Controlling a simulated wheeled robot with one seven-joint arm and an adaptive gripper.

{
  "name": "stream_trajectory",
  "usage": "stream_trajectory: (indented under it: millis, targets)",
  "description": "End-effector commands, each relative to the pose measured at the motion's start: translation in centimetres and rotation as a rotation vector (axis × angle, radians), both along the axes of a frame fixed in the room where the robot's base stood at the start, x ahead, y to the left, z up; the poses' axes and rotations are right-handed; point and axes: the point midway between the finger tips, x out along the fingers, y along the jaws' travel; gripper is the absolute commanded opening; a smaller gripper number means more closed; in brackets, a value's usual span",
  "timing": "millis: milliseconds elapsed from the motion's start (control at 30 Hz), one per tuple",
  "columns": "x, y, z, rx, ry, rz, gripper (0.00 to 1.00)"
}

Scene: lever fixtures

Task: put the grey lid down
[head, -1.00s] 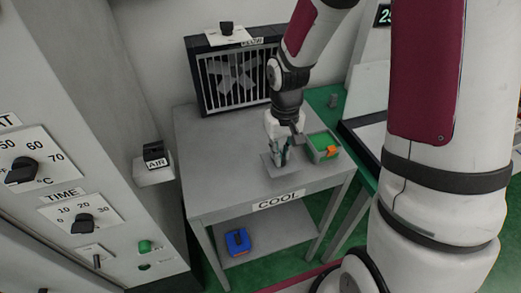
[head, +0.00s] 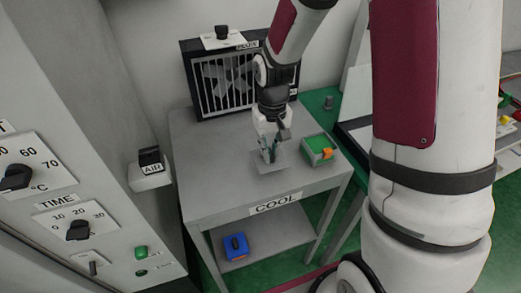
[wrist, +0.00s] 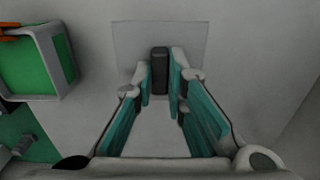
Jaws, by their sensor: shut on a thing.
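The grey lid (wrist: 128,40) is a thin square plate with a dark upright handle (wrist: 160,72). My gripper (wrist: 161,82) is shut on the handle, with a teal finger on each side. In the head view the lid (head: 266,167) lies flat below my gripper (head: 269,153), at or just above the grey table marked COOL (head: 215,180). I cannot tell whether it touches the tabletop. My fingers hide part of the lid in both views.
A green-topped box (head: 319,150) with an orange part stands right of the lid. A caged fan (head: 215,85) stands at the table's back. A blue object (head: 235,246) is on the lower shelf. The tabletop's left side is clear.

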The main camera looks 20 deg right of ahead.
Motion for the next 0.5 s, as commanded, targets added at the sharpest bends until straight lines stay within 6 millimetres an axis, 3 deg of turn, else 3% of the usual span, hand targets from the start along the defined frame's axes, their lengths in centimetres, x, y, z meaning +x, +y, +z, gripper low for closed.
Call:
stream_trajectory:
  millis: [200, 367, 500]
  targets:
    - [3.6, 1.0, -0.4, 0.000, -0.001, 0.000, 0.00]
    - [4.2, 1.2, -0.7, 0.000, 0.001, -0.002, 0.00]
    - [4.1, 1.2, -2.2, 0.000, 0.004, -0.002, 0.00]
